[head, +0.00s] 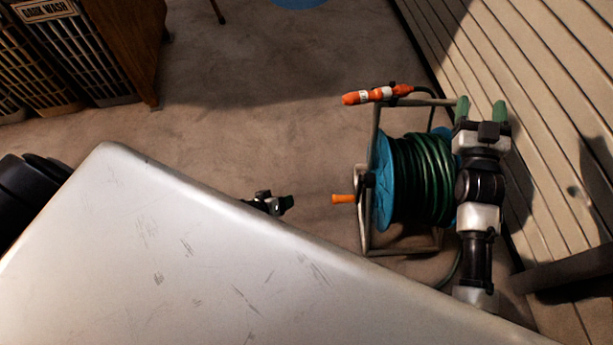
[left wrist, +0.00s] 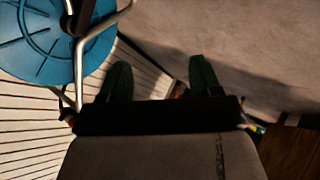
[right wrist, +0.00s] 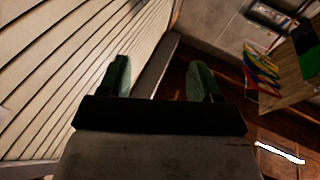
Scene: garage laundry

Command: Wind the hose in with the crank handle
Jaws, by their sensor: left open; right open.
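The hose reel stands on the floor at the right of the head view, with a blue drum (head: 381,180), wound green hose (head: 421,178) and a grey metal frame (head: 364,238). Its orange crank handle (head: 344,199) sticks out to the left. My left gripper (head: 288,203), partly hidden, is a short way left of the handle and apart from it. In the left wrist view its fingers (left wrist: 154,82) are open and empty, with the blue drum (left wrist: 40,45) at upper left. My right gripper (head: 481,109) is open and empty at the reel's right side, its fingers also in the right wrist view (right wrist: 160,82).
An orange hose nozzle (head: 378,95) rests at the frame's top. A slatted wall (head: 545,130) is close on the right. A wooden cabinet (head: 120,40) and crates (head: 85,55) stand at upper left. Floor (head: 260,110) left of the reel is clear. A pale scratched surface fills the foreground.

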